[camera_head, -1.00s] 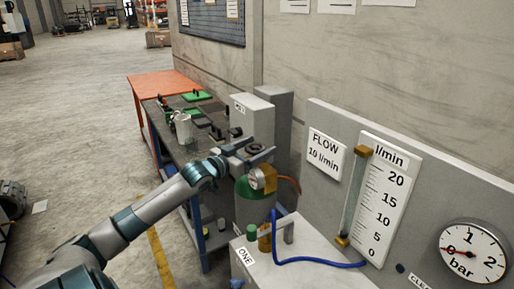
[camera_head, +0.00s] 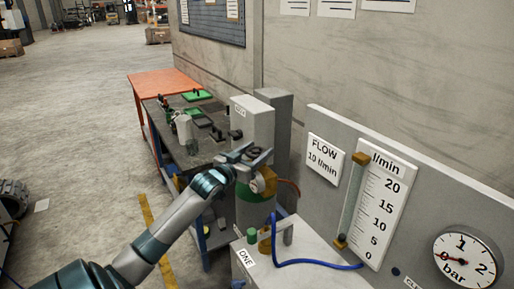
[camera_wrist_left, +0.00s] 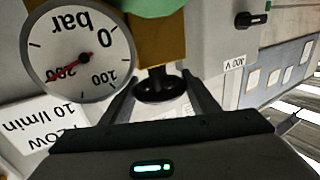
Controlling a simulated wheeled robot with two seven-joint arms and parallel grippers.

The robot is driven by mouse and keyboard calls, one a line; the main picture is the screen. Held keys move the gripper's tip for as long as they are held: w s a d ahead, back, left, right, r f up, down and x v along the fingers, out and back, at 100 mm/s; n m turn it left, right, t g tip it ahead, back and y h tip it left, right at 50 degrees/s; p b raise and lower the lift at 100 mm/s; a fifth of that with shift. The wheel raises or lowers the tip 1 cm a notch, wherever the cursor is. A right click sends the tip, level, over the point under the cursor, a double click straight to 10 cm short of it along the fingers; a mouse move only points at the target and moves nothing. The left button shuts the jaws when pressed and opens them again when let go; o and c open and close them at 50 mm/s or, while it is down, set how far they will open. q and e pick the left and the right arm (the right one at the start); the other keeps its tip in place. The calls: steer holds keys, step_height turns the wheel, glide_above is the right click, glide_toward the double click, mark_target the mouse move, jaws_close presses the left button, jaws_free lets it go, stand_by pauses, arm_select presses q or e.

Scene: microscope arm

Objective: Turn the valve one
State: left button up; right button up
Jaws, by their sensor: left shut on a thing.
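A black handwheel valve (camera_wrist_left: 160,96) sits on a brass block at the top of a green cylinder (camera_head: 252,212). My left gripper (camera_wrist_left: 160,80) has its two fingers on either side of the handwheel and is shut on it. In the head view the left gripper (camera_head: 250,155) reaches the cylinder's top from the left and partly hides the wheel. A round gauge (camera_wrist_left: 82,58) beside the brass block appears upside down in the wrist view, its red needle near 200 bar. A label reading ONE (camera_head: 243,259) is on the white box in front. My right gripper is out of view.
The white box (camera_head: 310,262) carries a green-topped knob (camera_head: 252,236) and a blue hose (camera_head: 318,263). A panel at right holds a flow scale (camera_head: 386,205) and a bar gauge (camera_head: 467,260) with its needle near 0. A cluttered workbench (camera_head: 175,150) stands behind.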

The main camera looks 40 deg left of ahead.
arm_select(q)
steer(key=shift+r+n+g+y+p, duration=0.25)
steer(key=shift+n+g+y+p, duration=0.15)
steer(key=shift+n+y+p, duration=1)
steer(key=shift+a+y, duration=0.1)
steer(key=shift+y, duration=0.7)
steer(key=shift+n+g+y, duration=0.3)
steer(key=shift+f+y, duration=0.1)
steer(key=shift+y, duration=0.2)
steer(key=o, duration=1)
steer(key=shift+o, duration=0.2)
steer(key=shift+s+f, duration=0.1)
steer(key=shift+f, duration=0.05)
